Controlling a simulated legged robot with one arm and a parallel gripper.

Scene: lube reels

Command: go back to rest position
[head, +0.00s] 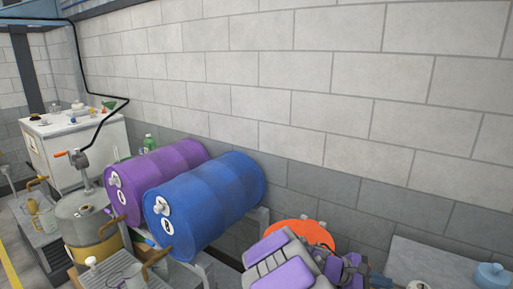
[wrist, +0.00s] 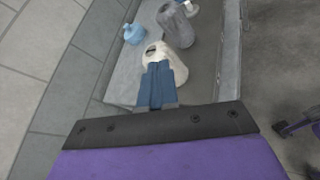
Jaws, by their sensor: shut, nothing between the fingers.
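My gripper (wrist: 158,68) shows in the wrist view as two dark blue fingers, shut together with nothing between them. A cream-coloured container (wrist: 178,62) is seen behind and around the fingertips, partly hidden by them; I cannot tell the distance between them. In the head view my purple and grey arm (head: 283,275) is folded low at the bottom edge, right of the blue drum. The gripper's fingers are not clear in that view.
A blue drum (head: 205,203) and a purple drum (head: 160,178) lie on a rack along the block wall. An orange disc (head: 300,232) is behind my arm. A grey bench holds a light-blue container (head: 492,276), also in the wrist view (wrist: 133,33), near a grey cylinder (wrist: 175,24).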

